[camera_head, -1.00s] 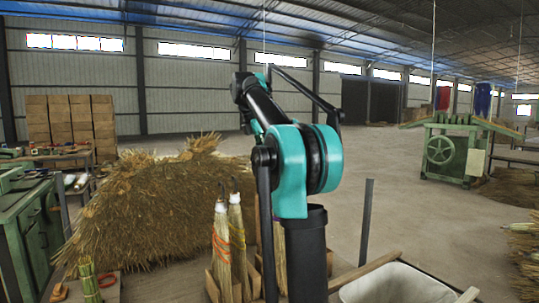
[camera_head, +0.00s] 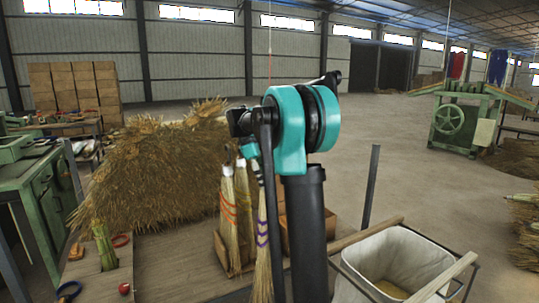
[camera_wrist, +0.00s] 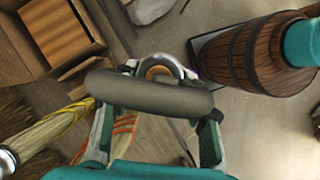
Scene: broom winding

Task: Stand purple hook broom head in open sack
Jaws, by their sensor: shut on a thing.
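The broom head with purple chevron bands (camera_head: 262,240) hangs nearly upright, bristles down, under my gripper (camera_head: 249,149) in the head view. In the wrist view my gripper (camera_wrist: 160,88) has its teal fingers closed in around a thick grey curved bar, with a metal ring just beyond. How the fingers touch the hook is partly hidden. The open sack (camera_head: 372,283), pale and hung in a wooden frame, is at the lower right, to the right of my arm and apart from the broom head. Its bottom looks yellowish.
A dark post (camera_head: 371,190) rises beside the sack frame. A straw heap (camera_head: 150,185) lies behind. A wooden barrel (camera_wrist: 255,58) shows in the wrist view. Open floor lies beyond the sack.

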